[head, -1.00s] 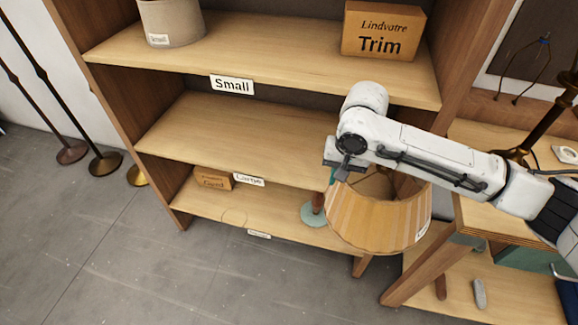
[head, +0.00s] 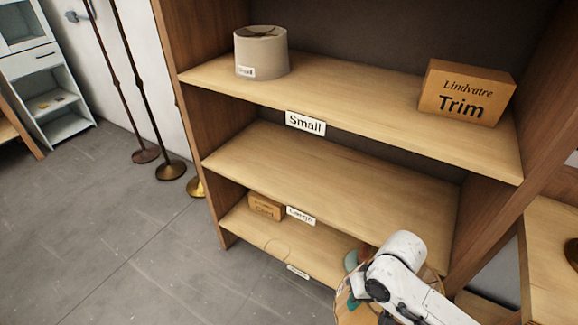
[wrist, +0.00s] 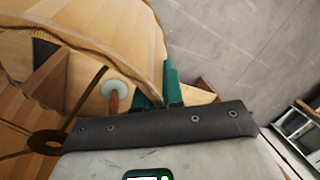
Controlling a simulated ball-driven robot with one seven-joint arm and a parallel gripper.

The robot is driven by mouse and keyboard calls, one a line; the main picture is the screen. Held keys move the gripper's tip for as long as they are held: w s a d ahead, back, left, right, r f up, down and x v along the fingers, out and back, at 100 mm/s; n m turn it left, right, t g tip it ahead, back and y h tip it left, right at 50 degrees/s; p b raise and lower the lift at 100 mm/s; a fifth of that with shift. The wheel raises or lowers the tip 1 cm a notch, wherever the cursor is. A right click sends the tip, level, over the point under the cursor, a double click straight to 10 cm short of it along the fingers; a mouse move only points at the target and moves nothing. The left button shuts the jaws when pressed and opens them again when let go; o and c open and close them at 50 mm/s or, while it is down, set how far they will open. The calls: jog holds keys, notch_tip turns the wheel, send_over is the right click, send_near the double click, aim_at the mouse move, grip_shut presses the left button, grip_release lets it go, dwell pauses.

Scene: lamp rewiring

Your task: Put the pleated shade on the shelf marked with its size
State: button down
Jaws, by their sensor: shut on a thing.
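The tan pleated shade (head: 345,308) shows only in part at the bottom of the head view, behind my arm and cut by the frame edge. It fills the upper left of the wrist view (wrist: 100,22). My gripper (wrist: 170,82) is shut on the shade's rim, its green fingers at the edge. The shade's size tag is not visible now. The shelf unit has a top board (head: 380,110) tagged "Small" (head: 305,123), a middle board (head: 340,180) whose tag seems to read "Large" (head: 301,215), and a low board (head: 318,252) with an unreadable tag (head: 297,272).
A grey-beige drum shade (head: 261,55) stands left on the top board, a "Trim" box (head: 462,95) right. The middle board is empty. A small box (head: 266,206) sits on the low board. Floor lamp stands (head: 145,155) are left of the unit; a wooden bench (head: 550,250) is right.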

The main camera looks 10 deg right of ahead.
jog(key=w+r, duration=0.3)
jog(key=r, duration=0.1)
jog(key=shift+w+a, duration=0.25)
jog(key=shift+a, duration=0.05)
jog(key=shift+w+d+r, duration=0.15)
jog(key=shift+d+r, duration=0.1)
jog(key=shift+r, duration=0.15)
jog(key=shift+s+a+f, duration=0.25)
jog(key=shift+a+f, duration=0.05)
jog(key=shift+f, duration=0.2)
jog(key=s+f, duration=0.3)
jog(key=shift+s+d+f, duration=0.15)
jog(key=shift+d+f, duration=0.1)
jog(key=shift+f, duration=0.1)
jog(key=shift+s+d+f, duration=0.15)
jog(key=shift+s+f, duration=0.2)
